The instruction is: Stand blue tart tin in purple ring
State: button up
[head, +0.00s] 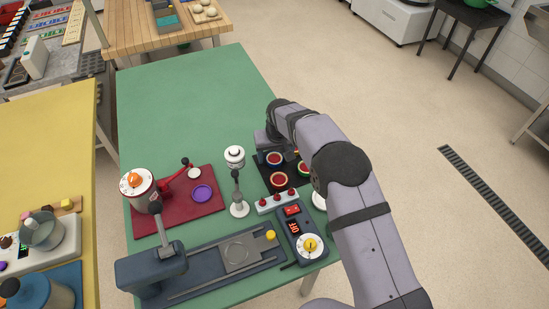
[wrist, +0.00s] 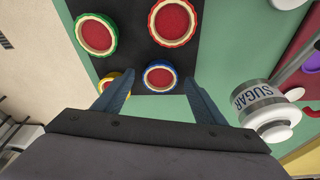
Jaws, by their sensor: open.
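The blue tart tin (head: 273,158) with a red filling sits on the black mat at the mat's far left part. It also shows in the wrist view (wrist: 160,77). My gripper (wrist: 158,82) is open, its two fingers on either side of the blue tin in the picture. I cannot tell how far above the tin they are. In the head view my arm hides most of the gripper. The purple ring (head: 203,194) lies on the red board, left of the black mat. A bit of it shows at the right edge of the wrist view (wrist: 312,62).
A sugar shaker (wrist: 262,103) is between mat and red board (head: 182,211). The table's far part is clear.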

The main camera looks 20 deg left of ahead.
aim_at(275, 163)
jog(key=shift+w+a+f, duration=0.1)
jog(key=shift+f, duration=0.35)
jog(key=shift+c, duration=0.6)
jog(key=c, duration=1.1)
jog(key=shift+r, duration=0.1)
notch_tip(275, 163, up, 10)
jog(key=b, duration=0.2)
jog(key=shift+b, duration=0.4)
